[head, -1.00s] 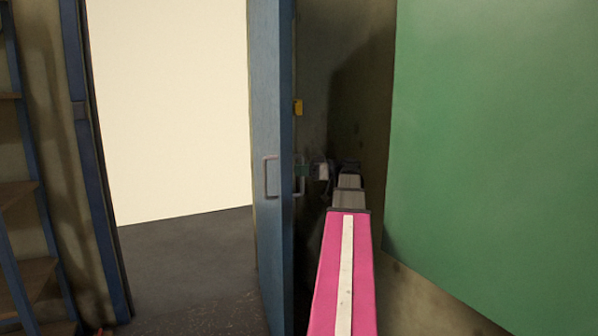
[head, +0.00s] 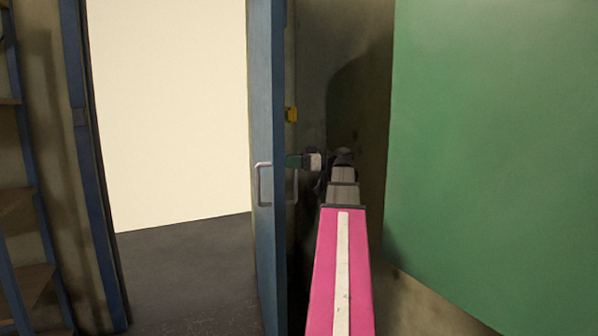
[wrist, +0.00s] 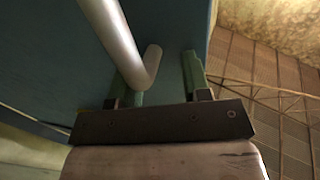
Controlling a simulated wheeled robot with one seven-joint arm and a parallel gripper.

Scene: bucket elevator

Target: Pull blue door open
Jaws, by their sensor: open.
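The blue door (head: 264,120) stands swung open, seen nearly edge-on in the head view. A grey bar handle (head: 260,185) is on its left face, and another handle (head: 294,186) shows on its right face. My gripper (head: 300,160) is on the right side of the door, close to that right handle. In the wrist view, my open gripper (wrist: 162,75) has green fingers pointing at the blue-green door face (wrist: 50,45). The grey handle (wrist: 118,45) bends down in front of the left finger and partly hides it. I cannot tell whether they touch.
A bright doorway (head: 170,110) with dark floor (head: 190,265) lies left of the door. A large green panel (head: 490,150) stands close on the right of my arm. Shelving (head: 25,210) is at the far left. A yellow piece (head: 291,114) sits by the door edge.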

